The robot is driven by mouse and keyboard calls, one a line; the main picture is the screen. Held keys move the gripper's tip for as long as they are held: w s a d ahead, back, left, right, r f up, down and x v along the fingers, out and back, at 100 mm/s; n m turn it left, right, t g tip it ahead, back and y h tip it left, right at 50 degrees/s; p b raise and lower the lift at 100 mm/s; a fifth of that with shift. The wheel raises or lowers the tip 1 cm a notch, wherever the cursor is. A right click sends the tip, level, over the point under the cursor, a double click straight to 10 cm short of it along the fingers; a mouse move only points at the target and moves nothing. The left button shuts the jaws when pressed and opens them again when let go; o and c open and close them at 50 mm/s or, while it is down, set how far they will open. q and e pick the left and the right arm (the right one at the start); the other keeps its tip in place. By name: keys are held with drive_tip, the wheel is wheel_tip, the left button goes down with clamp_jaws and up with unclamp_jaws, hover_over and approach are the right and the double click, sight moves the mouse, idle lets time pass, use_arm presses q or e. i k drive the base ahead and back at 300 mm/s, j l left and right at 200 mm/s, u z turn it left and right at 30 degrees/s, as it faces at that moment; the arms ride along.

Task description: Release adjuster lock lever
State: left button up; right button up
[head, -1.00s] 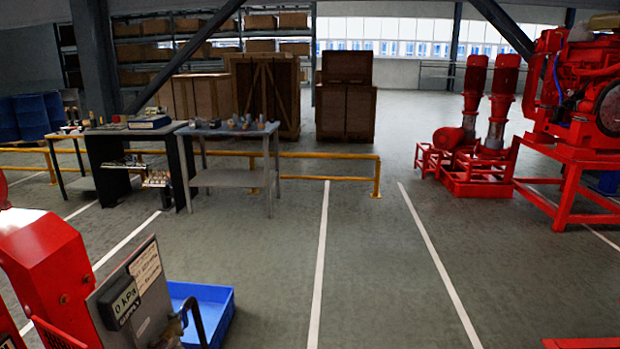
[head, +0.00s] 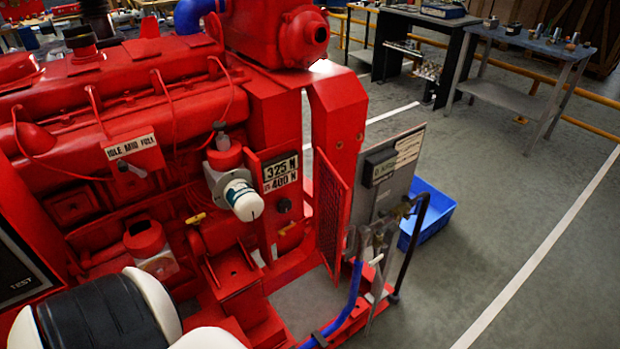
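A red engine (head: 110,120) fills the left half of the head view. A plate reading 325 N and 400 N (head: 280,173) is on its near right end, with a dark knob (head: 283,205) below. A small yellow handle (head: 291,228) sits under the knob, and another small yellow piece (head: 196,218) lies left of a white cylinder (head: 242,199). I cannot tell for sure which part is the adjuster lock lever. A black and white link at the lower left looks like my own arm.
A red mesh guard (head: 331,212) and a grey gauge panel (head: 385,175) stand right of the engine. A blue hose (head: 353,295) and dark pipe (head: 412,245) rise in front. A blue tray (head: 428,212) lies behind the panel. The floor at right is clear.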

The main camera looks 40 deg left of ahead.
sight(282, 231)
drive_tip(key=i+u, duration=0.1)
drive_tip(key=u, duration=0.4)
drive_tip(key=i+l+u, duration=0.1)
drive_tip(key=u, duration=0.4)
drive_tip(key=l+u, duration=0.1)
drive_tip(key=u, duration=0.35)
drive_tip(key=i+l+u, duration=0.15)
drive_tip(key=u, duration=0.35)
drive_tip(key=i+l+u, duration=0.15)
drive_tip(key=l+u, duration=0.2)
drive_tip(key=l, duration=0.45)
drive_tip(key=l+u, duration=0.3)
drive_tip(key=l, duration=0.45)
drive_tip(key=k+l, duration=0.2)
drive_tip(key=k, duration=0.15)
